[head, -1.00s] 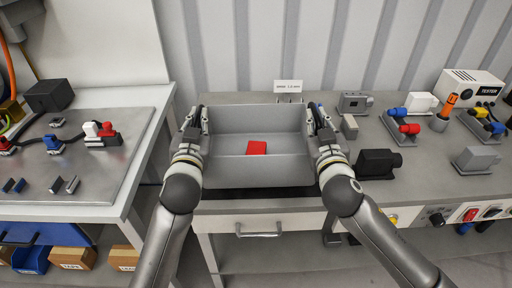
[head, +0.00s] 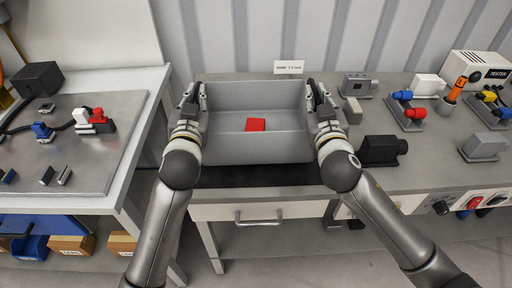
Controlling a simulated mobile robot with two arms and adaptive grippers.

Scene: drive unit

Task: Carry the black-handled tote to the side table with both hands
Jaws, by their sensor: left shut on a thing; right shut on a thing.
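The grey open tote (head: 228,146) is in the middle of the head view, over the worktable with the drawer. A red block (head: 255,125) lies inside it. My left gripper (head: 194,98) is shut at the tote's left end and my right gripper (head: 317,98) is shut at its right end. The fingers largely hide the black handles. The tote looks level. A dark strip (head: 260,176) shows on the worktable in front of and below it; I cannot tell whether this is shadow or a mat, nor how high the tote is.
The worktable (head: 350,208) holds a black device (head: 380,150), a grey block (head: 353,110), connectors and a white tester (head: 480,68) at the right. A small sign (head: 289,66) stands behind the tote. Another table (head: 140,108) with parts stands at the left, across a narrow gap.

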